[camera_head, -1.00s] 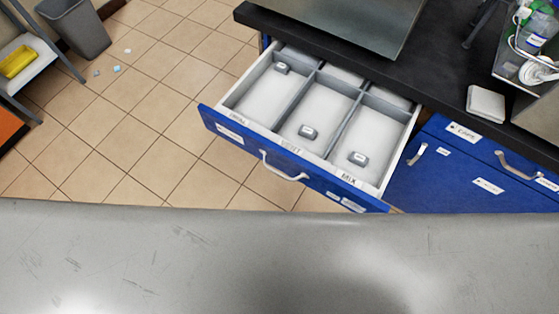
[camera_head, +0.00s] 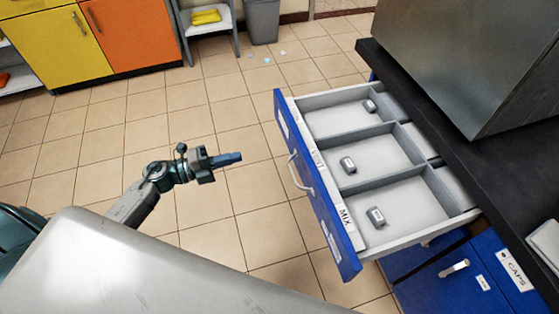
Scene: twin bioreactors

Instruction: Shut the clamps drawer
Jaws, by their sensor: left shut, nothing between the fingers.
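The drawer with a blue front (camera_head: 318,190) stands pulled out from under the black bench. Its white interior is split by grey dividers, and a few small grey clamps (camera_head: 376,216) lie in separate compartments. A pale curved handle (camera_head: 298,175) is on the front, and a label reading MIX shows on the rim. My left gripper (camera_head: 236,157) is shut and empty, out over the floor to the left of the drawer front, apart from it and pointing toward it. My right gripper is not in view.
The black worktop (camera_head: 440,120) carries a large metal box (camera_head: 470,55). A blue CAPS drawer (camera_head: 495,275) sits below right.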

